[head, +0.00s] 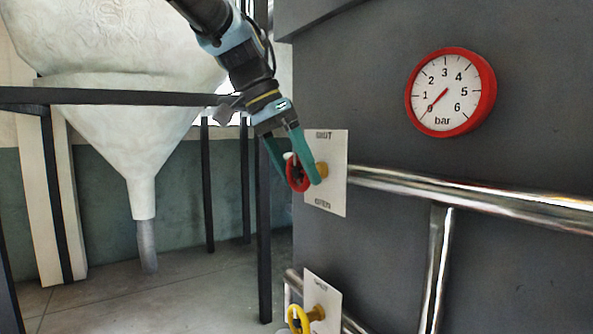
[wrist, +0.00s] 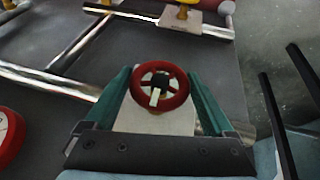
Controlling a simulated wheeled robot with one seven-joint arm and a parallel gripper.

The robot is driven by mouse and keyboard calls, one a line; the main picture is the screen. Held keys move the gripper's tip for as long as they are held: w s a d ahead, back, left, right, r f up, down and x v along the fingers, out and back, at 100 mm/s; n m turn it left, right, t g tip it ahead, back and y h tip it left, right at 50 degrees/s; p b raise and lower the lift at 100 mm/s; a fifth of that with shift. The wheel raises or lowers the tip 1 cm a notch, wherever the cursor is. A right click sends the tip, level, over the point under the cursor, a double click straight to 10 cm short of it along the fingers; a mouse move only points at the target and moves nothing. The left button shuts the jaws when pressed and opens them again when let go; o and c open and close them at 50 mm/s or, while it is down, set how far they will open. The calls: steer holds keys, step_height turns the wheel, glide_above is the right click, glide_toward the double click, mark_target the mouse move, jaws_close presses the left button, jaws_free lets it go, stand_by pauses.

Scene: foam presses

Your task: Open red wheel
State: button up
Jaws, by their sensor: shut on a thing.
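The red wheel (head: 296,173) sits on a brass stem in front of a white plate (head: 336,190) marked SHUT at the top and OPEN at the bottom. My gripper (head: 297,168) reaches down to it from the upper left, with its green fingers on either side of the wheel. In the wrist view the red wheel (wrist: 160,87) lies between the two fingers of my gripper (wrist: 160,90), and its white pointer mark shows on the hub. The gripper is shut on the wheel's rim. In the head view the near finger hides part of the wheel.
A yellow wheel (head: 299,319) on its own plate is below. A steel pipe (head: 450,190) runs right from the red wheel's plate. A red-rimmed gauge (head: 450,92) reads about 0 bar. A dark post (head: 263,220) and a white hopper (head: 130,130) stand to the left.

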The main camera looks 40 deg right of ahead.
steer(key=shift+w, duration=0.1)
steer(key=g+p, duration=0.1)
steer(key=g, duration=0.1)
steer(key=shift+w+n+g, duration=0.15)
steer(key=shift+n+g, duration=0.15)
steer(key=g, duration=0.2)
steer(key=shift+n+g+p, duration=0.3)
steer(key=g, duration=0.3)
steer(key=n+g, duration=0.1)
steer(key=g, duration=0.1)
steer(key=shift+f+n+g+h, duration=0.2)
steer(key=shift+n+g+h, duration=0.1)
steer(key=shift+g+h, duration=0.1)
steer(key=n+g+h, duration=0.1)
steer(key=g, duration=0.1)
steer(key=n+g, duration=0.1)
steer(key=g, duration=0.2)
steer(key=shift+f+g+h, duration=0.1)
steer(key=shift+g+h, duration=0.2)
steer(key=shift+h, duration=0.1)
steer(key=n+g+h+p, duration=0.1)
steer(key=n+g+h, duration=0.2)
steer(key=n, duration=0.1)
steer(key=shift+f+g+h, duration=0.1)
steer(key=shift+g+h, duration=0.2)
steer(key=shift+g, duration=0.1)
steer(key=o, duration=1.1)
